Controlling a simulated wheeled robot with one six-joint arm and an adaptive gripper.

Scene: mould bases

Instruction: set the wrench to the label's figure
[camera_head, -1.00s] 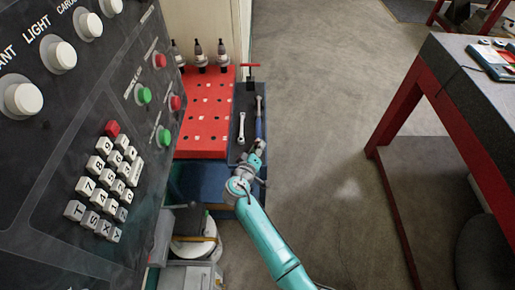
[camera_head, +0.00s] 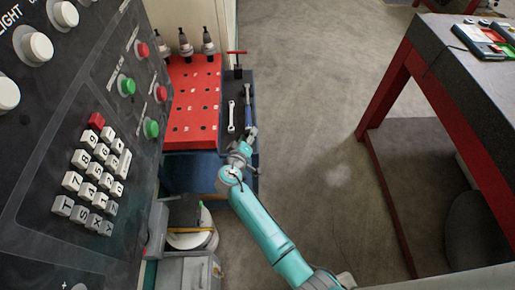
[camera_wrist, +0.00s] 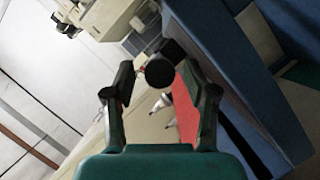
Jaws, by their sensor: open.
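A long wrench with a blue handle (camera_head: 248,97) lies lengthwise on the right side of a dark tray (camera_head: 239,85). A shorter silver open-ended wrench (camera_head: 231,116) lies to its left. My gripper (camera_head: 249,134) is over the near end of the tray, close to the blue-handled wrench's near end. Contact cannot be told. In the wrist view my gripper (camera_wrist: 161,92) has its two dark fingers spread apart. A dark round end (camera_wrist: 160,73) shows between them; what it belongs to is unclear. No label figure or wrench scale can be read.
A red rack (camera_head: 192,105) with holes and several tool holders (camera_head: 185,43) stands left of the tray. A control panel (camera_head: 70,130) fills the left. A red-legged table (camera_head: 400,90) stands right, with open floor between.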

